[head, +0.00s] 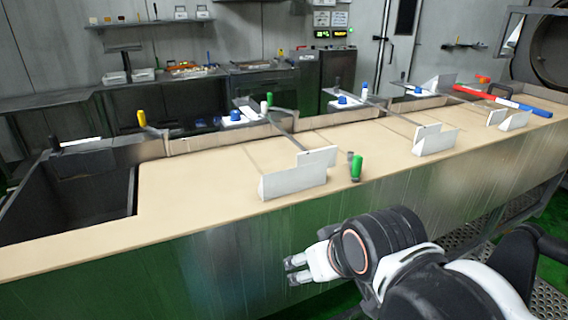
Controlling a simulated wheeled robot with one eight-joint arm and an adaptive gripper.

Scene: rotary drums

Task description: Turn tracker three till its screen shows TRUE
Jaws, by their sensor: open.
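I cannot tell which thing is tracker three; no readable number or TRUE shows. White angled panels stand along the tan counter: a near one (293,182), a middle one (435,142) and a far one (513,121). Blue knobs sit on pale bases behind them, at the left (235,115), middle (342,99) and right (418,91). Small lit displays (322,34) hang on the back wall, too small to read. My gripper (291,270) is open and empty, low in front of the counter's front face, apart from the panels and knobs.
A green-handled tool (357,169) stands near the counter's front edge, right of the near panel. A dark sink (80,195) opens at the left, with a yellow handle (142,119) behind. A red, white and blue rod (500,100) lies at the far right. Bare counter (200,210) lies left of the near panel.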

